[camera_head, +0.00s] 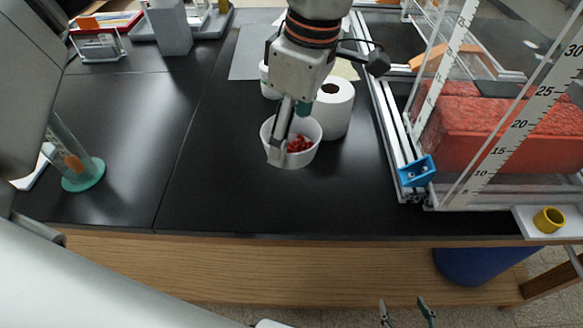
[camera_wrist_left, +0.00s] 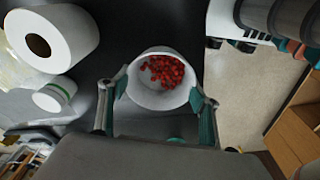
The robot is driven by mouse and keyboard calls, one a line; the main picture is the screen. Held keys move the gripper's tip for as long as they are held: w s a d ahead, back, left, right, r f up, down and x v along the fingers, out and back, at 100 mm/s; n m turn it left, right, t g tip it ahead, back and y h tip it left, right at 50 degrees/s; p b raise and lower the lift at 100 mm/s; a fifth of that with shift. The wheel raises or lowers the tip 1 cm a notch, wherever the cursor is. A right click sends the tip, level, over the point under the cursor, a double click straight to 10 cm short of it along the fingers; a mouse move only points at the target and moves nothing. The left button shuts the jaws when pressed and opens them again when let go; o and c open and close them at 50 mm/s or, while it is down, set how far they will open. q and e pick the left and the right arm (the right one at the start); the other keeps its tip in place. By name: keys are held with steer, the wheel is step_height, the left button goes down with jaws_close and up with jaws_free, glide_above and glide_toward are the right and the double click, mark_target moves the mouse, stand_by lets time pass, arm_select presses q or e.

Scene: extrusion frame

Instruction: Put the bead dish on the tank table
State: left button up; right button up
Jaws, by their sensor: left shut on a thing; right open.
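The bead dish is a white round cup (camera_head: 311,150) with red beads in its bottom, over the black table near the middle of the head view. It also shows in the left wrist view (camera_wrist_left: 150,97), between both fingers. My left gripper (camera_head: 287,135) is shut on the dish's sides. I cannot tell whether the dish touches the table. The black tabletop (camera_head: 120,130) carries a clear tank (camera_head: 480,140) with red blocks and a printed scale at its right. My right gripper (camera_head: 408,312) is open and empty at the bottom of the head view, in front of the wooden table edge.
A white paper roll (camera_head: 333,105) stands right behind the dish, with a small white container (camera_head: 268,80) beside it. A blue bracket (camera_head: 416,172) sits at the tank frame. A clear cylinder on a teal base (camera_head: 84,175) stands at left. The tabletop's front middle is clear.

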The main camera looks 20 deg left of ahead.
arm_select(q)
step_height(320, 180, down, 11)
steer(key=shift+r, duration=0.2)
stand_by(0.3)
steer(key=shift+f, duration=0.1)
steer(key=o, duration=1.1)
steer(key=r, duration=0.4)
steer(key=d+r, duration=0.1)
steer(key=r, duration=0.7)
steer(key=shift+s+d, duration=0.1)
steer(key=shift+d, duration=0.3)
